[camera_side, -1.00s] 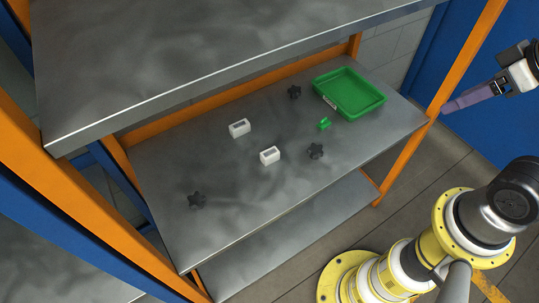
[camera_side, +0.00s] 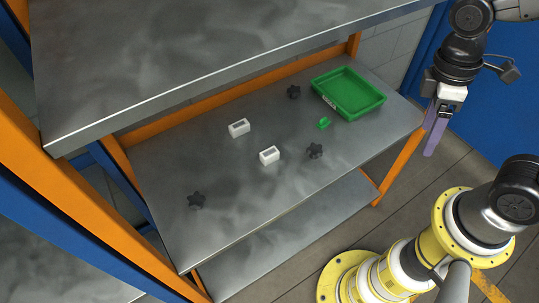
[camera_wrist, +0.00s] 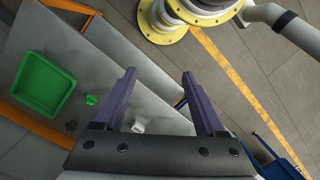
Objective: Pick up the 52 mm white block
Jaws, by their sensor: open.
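Two white blocks, each with a dark recess in its top, lie on the grey metal shelf. One white block (camera_side: 239,128) is farther back and left; the other white block (camera_side: 269,155) is nearer the front edge. I cannot tell which is the 52 mm one. My gripper (camera_side: 431,148) is open and empty, pointing down, off the right end of the shelf and well away from both blocks. In the wrist view its purple fingers (camera_wrist: 160,73) are spread apart. One white block (camera_wrist: 138,127) shows between them in the distance; the other is not visible there.
A green tray (camera_side: 325,103) stands at the shelf's right end, with a small green piece (camera_side: 324,123) beside it. Black star-shaped knobs lie at the back (camera_side: 293,92), near the front (camera_side: 315,151) and at left (camera_side: 196,201). An upper shelf (camera_side: 200,60) overhangs; an orange post (camera_side: 400,165) stands at right.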

